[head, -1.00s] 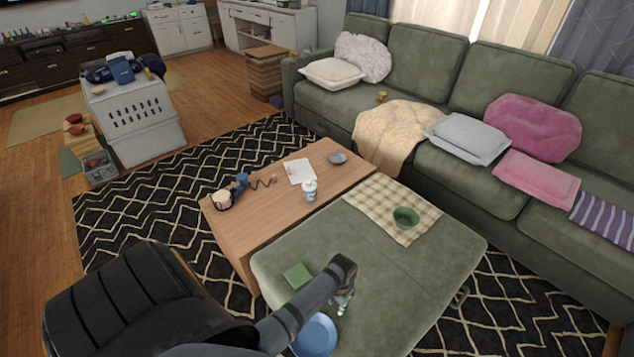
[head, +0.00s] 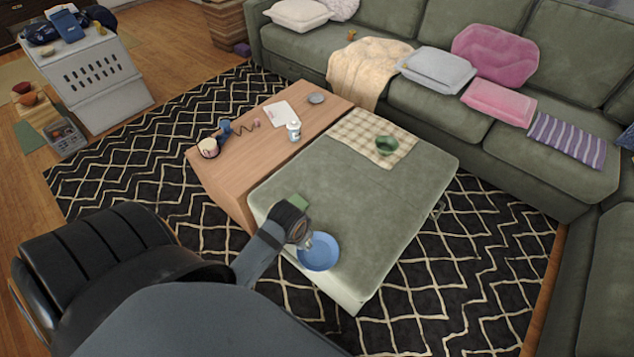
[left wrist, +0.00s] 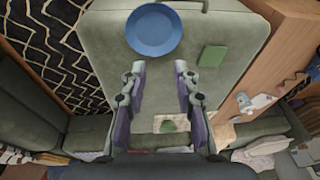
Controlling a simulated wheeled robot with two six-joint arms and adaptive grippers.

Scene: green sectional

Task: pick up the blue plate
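The blue plate (head: 318,251) lies on the near end of the green ottoman (head: 352,192). My left gripper (head: 304,240) is above the ottoman at the plate's left edge in the head view and overlaps part of the rim. In the left wrist view the plate (left wrist: 154,30) lies flat beyond the fingertips, near the top of the picture. The two fingers of the left gripper (left wrist: 158,75) are spread wide with nothing between them. I cannot tell the exact height of the gripper over the plate. My right gripper is not in view.
A small green square item (left wrist: 212,56) lies near the plate. A green bowl (head: 386,145) sits on a checked cloth (head: 352,131) at the ottoman's far end. The wooden table (head: 232,165) with a white bottle (head: 293,131) adjoins the ottoman. The ottoman's middle is clear.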

